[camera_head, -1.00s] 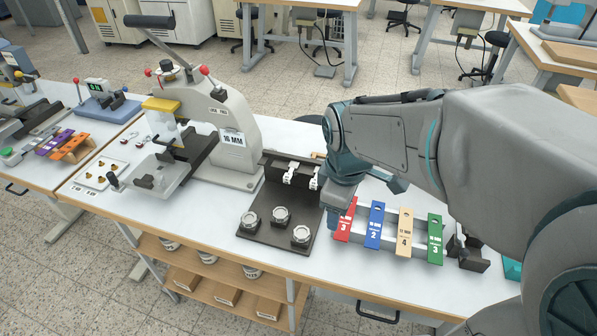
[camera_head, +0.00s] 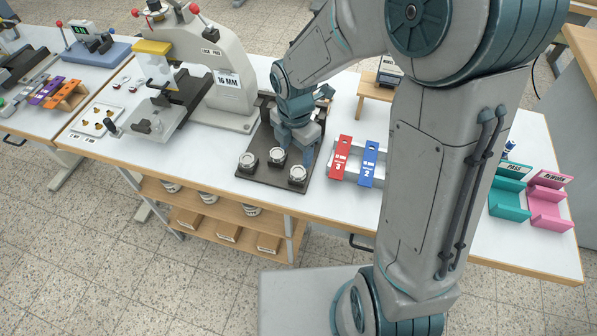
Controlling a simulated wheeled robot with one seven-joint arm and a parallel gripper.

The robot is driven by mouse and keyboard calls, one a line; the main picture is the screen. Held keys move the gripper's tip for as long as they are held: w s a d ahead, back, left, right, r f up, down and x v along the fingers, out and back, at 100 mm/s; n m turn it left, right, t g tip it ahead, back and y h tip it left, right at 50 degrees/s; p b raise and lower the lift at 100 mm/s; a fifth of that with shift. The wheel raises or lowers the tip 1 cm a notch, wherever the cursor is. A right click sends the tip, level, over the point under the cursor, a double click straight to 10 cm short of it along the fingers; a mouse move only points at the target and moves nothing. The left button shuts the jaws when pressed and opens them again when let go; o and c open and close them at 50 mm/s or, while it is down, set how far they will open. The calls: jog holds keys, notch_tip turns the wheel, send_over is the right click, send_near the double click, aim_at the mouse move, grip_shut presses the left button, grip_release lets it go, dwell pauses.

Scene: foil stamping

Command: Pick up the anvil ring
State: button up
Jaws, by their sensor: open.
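Three round silver-grey rings sit on a dark tray (camera_head: 256,183) near the front edge of the table: a left ring (camera_head: 247,160), a middle ring (camera_head: 277,156) and a front right ring (camera_head: 297,174). I cannot tell from the picture which one is the anvil ring. My gripper (camera_head: 295,151) is open and points down over the right part of the tray, just behind the middle and front right rings. No ring is seen between its fingers. My wrist hides the back of the tray, and the finger tips are small and partly hidden.
A grey press (camera_head: 223,68) labelled 16 MM stands left of the tray. A red tag (camera_head: 341,157) and a blue tag (camera_head: 368,164) lie on a rack to the right, partly behind my arm. Teal (camera_head: 509,198) and pink (camera_head: 549,207) holders stand at the far right.

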aim_at(298, 171)
jog(key=f, duration=0.7)
jog(key=shift+s+d+f, duration=0.1)
jog(key=shift+s+d, duration=0.05)
jog(key=shift+d, duration=0.15)
jog(key=c, duration=1.2)
jog(key=shift+o, duration=0.2)
notch_tip(298, 171, up, 5)
jog(key=shift+f, duration=0.2)
jog(key=s+d+r, duration=0.6)
jog(key=s+d, duration=0.1)
jog(key=d, duration=0.2)
jog(key=shift+s+r, duration=0.2)
jog(key=shift+r, duration=0.05)
jog(key=shift+r+p, duration=0.15)
jog(key=shift+p, duration=0.15)
